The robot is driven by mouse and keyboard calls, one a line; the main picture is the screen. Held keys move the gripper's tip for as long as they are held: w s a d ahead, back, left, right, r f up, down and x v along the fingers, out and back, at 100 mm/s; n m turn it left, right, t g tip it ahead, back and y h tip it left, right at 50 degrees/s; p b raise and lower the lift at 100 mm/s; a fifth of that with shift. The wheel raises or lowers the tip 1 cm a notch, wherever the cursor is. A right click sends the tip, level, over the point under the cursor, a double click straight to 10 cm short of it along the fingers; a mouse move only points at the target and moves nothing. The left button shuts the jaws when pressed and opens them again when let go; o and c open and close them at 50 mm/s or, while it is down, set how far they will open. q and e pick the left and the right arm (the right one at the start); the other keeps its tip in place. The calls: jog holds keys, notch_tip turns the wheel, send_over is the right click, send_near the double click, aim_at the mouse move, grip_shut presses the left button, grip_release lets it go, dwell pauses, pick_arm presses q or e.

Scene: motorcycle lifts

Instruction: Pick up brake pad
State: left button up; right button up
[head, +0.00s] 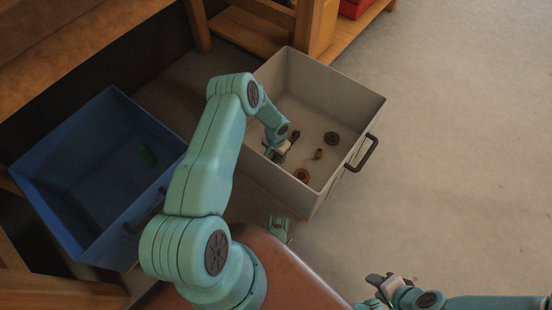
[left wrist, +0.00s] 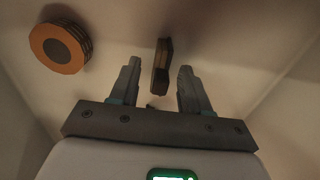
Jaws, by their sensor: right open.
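In the left wrist view, a dark, flat piece with a tan edge, which looks like the brake pad (left wrist: 162,66), is between and slightly beyond my left gripper's fingertips. My left gripper (left wrist: 157,78) is open, with a visible gap on each side of the piece. In the head view my left gripper (head: 277,153) reaches down inside the pale bin (head: 355,100). The brake pad is hard to make out there, partly hidden by the gripper. My right gripper (head: 376,288) is open and empty at the bottom right, outside the bin.
The bin also holds an orange-brown ring (head: 301,175), a small brown part (head: 318,154) and a dark round part (head: 332,138). An orange-faced round part (left wrist: 62,47) shows in the left wrist view. A blue bin (head: 60,150) stands left. Floor at right is clear.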

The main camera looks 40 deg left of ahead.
pick_arm(q)
grip_shut()
jog(key=shift+r, duration=0.15)
